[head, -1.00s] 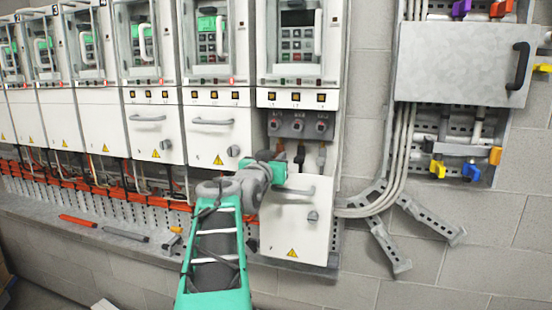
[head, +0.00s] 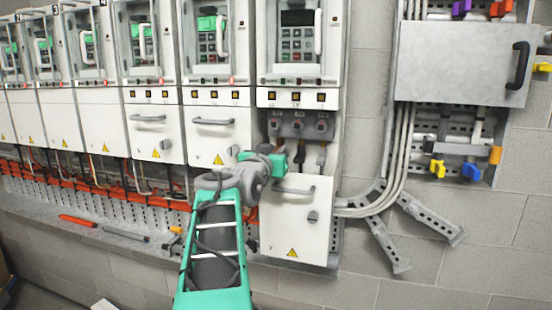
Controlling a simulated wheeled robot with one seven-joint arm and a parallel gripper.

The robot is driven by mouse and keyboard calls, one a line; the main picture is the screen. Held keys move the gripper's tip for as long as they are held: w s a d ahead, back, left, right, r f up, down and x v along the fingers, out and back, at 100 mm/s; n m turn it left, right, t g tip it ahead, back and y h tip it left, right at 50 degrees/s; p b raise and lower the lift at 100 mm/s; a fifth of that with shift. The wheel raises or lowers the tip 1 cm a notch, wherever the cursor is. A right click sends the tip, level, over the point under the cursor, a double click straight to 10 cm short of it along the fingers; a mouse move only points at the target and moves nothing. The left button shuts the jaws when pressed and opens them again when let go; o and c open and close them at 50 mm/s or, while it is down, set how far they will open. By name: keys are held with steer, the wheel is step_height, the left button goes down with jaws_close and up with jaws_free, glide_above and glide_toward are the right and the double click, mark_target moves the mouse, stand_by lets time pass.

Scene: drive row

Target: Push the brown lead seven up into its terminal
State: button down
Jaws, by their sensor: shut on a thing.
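The seventh drive's open lower bay is at the middle, with a row of three grey terminals (head: 299,124) under the drive. My gripper (head: 280,158) is at the left side of this bay, just below the left terminal, and is shut on the brown lead (head: 280,144). Only a short brown piece shows above the gripper; its fingertips and the rest of the lead are hidden by my wrist. I cannot tell whether the lead's end is inside the terminal. A black lead (head: 300,153) and a grey lead (head: 321,156) stand under the other two terminals.
The bay's white cover (head: 295,228) with a handle hangs below, close to my wrist. Closed drive cabinets (head: 214,135) run to the left. Grey conduits (head: 398,150) and a bracket (head: 385,240) are on the right. Tools (head: 125,234) lie on the left ledge.

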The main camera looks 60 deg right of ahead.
steer(key=shift+r, duration=0.5)
steer(key=c, duration=1.3)
jaws_free()
steer(key=shift+a+f, duration=0.15)
steer(key=shift+a, duration=0.3)
steer(key=a, duration=0.2)
steer(key=a+b, duration=0.1)
steer(key=a, duration=0.1)
steer(key=s+a+b, duration=0.1)
steer(key=a, duration=0.1)
steer(key=shift+s+a, duration=0.1)
steer(key=shift+a, duration=0.3)
